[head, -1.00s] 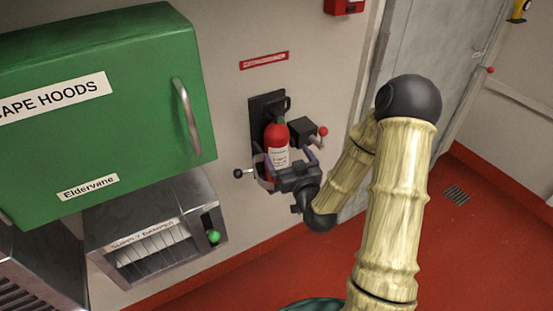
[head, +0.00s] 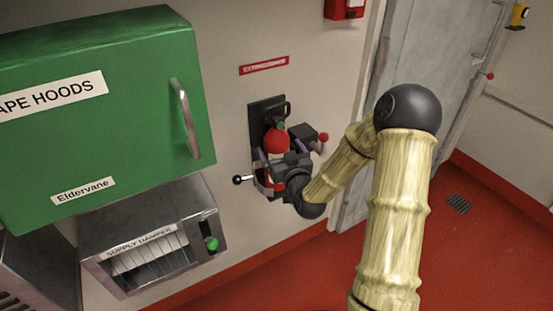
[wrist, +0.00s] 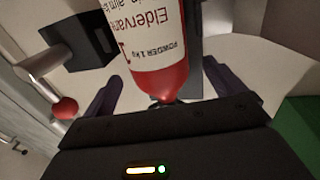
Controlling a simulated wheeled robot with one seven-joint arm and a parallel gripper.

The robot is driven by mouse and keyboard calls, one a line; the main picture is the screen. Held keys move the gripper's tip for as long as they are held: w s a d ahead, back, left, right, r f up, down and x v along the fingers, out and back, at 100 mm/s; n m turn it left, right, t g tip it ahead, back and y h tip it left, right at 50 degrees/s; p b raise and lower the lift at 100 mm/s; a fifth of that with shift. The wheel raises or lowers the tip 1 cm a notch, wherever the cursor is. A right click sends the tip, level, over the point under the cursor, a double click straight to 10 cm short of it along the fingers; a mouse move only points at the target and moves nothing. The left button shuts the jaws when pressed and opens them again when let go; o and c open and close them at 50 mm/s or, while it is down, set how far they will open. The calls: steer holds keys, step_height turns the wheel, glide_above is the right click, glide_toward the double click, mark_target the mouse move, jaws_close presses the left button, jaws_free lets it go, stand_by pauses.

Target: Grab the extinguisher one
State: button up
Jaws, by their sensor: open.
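The extinguisher (head: 277,138) is a small red cylinder with a white label. It stands upright against a black wall bracket (head: 261,112) below the red "EXTINGUISHER" sign (head: 264,66). My gripper (head: 283,155) is in front of it and hides its lower part in the head view. In the wrist view the extinguisher (wrist: 158,80) lies between the two purple fingers of my gripper (wrist: 157,95). The jaws are open, with a visible gap on each side of the red body.
A black box (head: 301,136) with a red-knobbed lever is close on the extinguisher's right. A black-knobbed lever (head: 240,180) sticks out at lower left. The green hood cabinet (head: 140,140) and supply damper box (head: 150,250) stand to the left. A grey door (head: 420,60) is right.

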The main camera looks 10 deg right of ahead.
steer(key=w, duration=0.4)
steer(key=shift+w+a+r, duration=0.15)
steer(key=shift+a, duration=0.05)
steer(key=c, duration=2)
steer(key=shift+r, duration=0.2)
jaws_close()
steer(key=shift+r, duration=0.1)
